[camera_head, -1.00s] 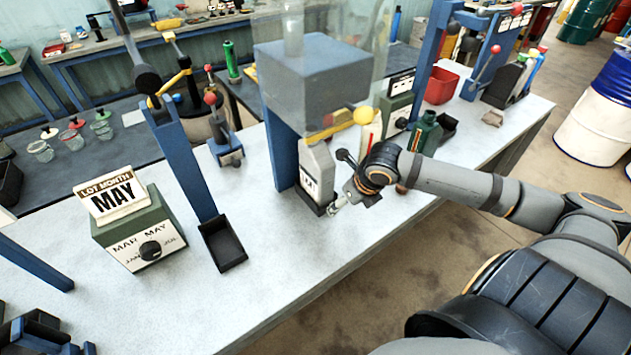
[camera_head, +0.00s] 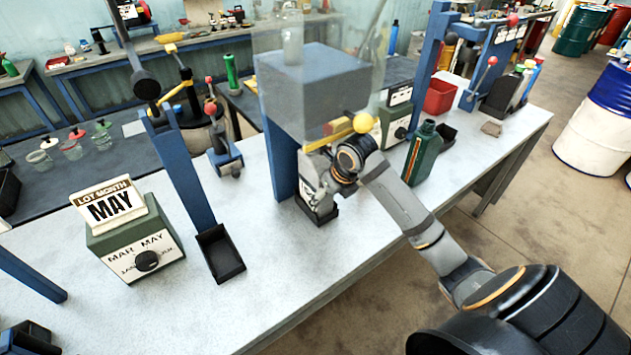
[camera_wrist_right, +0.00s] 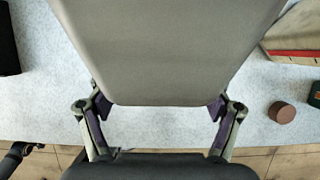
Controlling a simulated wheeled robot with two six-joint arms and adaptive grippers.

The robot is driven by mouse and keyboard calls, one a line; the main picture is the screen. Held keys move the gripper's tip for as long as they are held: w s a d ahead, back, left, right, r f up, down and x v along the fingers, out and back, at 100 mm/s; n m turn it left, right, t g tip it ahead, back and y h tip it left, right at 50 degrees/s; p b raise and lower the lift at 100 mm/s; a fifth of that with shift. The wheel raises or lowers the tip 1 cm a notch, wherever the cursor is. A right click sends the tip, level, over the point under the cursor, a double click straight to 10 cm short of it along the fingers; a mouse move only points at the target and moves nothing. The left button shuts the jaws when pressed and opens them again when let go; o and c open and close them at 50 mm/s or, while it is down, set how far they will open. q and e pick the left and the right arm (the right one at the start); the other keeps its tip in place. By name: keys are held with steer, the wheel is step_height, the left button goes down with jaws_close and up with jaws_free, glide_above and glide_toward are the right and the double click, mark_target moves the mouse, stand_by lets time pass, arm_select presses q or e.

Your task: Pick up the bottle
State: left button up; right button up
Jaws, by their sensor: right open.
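A grey-white bottle (camera_head: 306,172) with a printed label stands in a small black tray under the blue dispenser, partly hidden by my right gripper (camera_head: 328,180). In the right wrist view the bottle's plain grey side (camera_wrist_right: 165,50) fills the upper middle. My right gripper's fingers (camera_wrist_right: 160,107) are open, one toward each side of the bottle's near end. I cannot tell whether they touch it. My left gripper is not in view.
A green bottle (camera_head: 422,155) stands to the right of my right wrist. A yellow-ended lever (camera_head: 362,123) sits just above the wrist. A brown cap (camera_wrist_right: 281,112) lies near the table edge.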

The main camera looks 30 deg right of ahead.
steer(key=shift+w+f, duration=0.35)
steer(key=shift+f, duration=0.2)
jaws_close()
steer(key=shift+w+r, duration=0.1)
